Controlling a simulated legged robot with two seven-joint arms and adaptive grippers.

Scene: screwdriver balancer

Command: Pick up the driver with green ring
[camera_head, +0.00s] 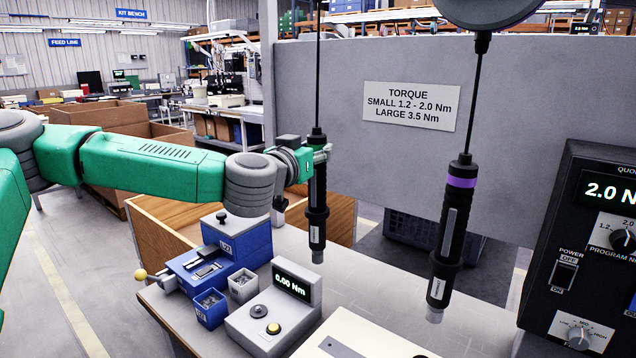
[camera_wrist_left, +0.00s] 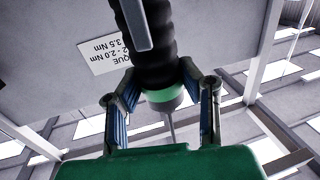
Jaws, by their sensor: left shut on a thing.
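The driver with the green ring (camera_head: 317,205) is black and hangs upright from a thin cable above the bench in the head view. My left gripper (camera_head: 322,154) is shut on it near its top end, reaching from the left. In the left wrist view the fingers of my left gripper (camera_wrist_left: 160,98) stand on both sides of the driver, and its green ring (camera_wrist_left: 166,97) shows between them. A second black driver with a purple ring (camera_head: 452,228) hangs to the right, apart from my gripper. My right gripper is not in view.
A blue fixture (camera_head: 218,250) and a grey tester reading 0.00 Nm (camera_head: 276,312) stand on the bench (camera_head: 370,300) below. A black controller (camera_head: 580,250) reading 2.0 stands at the right. A grey panel (camera_head: 340,70) with a torque sign (camera_head: 411,106) is behind the drivers.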

